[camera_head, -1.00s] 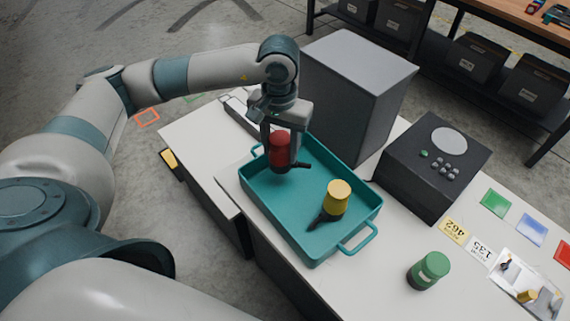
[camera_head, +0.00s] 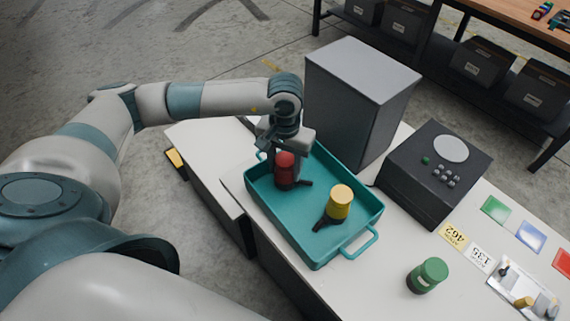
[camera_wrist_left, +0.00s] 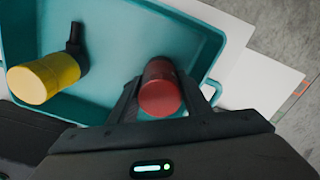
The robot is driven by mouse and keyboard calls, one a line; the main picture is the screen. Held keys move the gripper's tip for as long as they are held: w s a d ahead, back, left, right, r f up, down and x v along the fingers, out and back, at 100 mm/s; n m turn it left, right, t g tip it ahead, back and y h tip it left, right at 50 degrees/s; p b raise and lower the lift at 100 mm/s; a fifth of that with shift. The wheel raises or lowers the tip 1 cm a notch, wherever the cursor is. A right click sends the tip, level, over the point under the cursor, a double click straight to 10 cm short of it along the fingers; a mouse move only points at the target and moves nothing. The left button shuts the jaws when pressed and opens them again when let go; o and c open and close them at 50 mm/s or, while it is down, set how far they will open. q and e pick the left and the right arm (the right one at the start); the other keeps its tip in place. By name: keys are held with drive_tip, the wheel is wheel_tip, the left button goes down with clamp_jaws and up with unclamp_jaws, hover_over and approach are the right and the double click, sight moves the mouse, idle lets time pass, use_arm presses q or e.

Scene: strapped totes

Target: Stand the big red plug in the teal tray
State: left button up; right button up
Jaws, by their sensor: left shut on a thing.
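The big red plug (camera_head: 284,170) is upright in the far-left part of the teal tray (camera_head: 315,257), low at the tray floor. Whether its base touches the floor I cannot tell. My left gripper (camera_head: 285,178) points down and is shut on the red plug. In the left wrist view the plug (camera_wrist_left: 160,90) sits between the two dark fingers, with the tray (camera_wrist_left: 115,22) around it. A yellow plug (camera_head: 340,203) with a dark side stub stands in the same tray, nearer the front right. My right gripper is not in view.
A green plug (camera_head: 427,275) stands on the white table right of the tray. A tall grey box (camera_head: 360,100) rises close behind the tray and my left gripper. A dark box with buttons (camera_head: 432,175) and several cards lie to the right.

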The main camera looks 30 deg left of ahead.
use_arm(q)
drive_tip(key=shift+f, duration=0.15)
drive_tip(key=o, duration=1.3)
drive_tip(key=shift+r, duration=0.25)
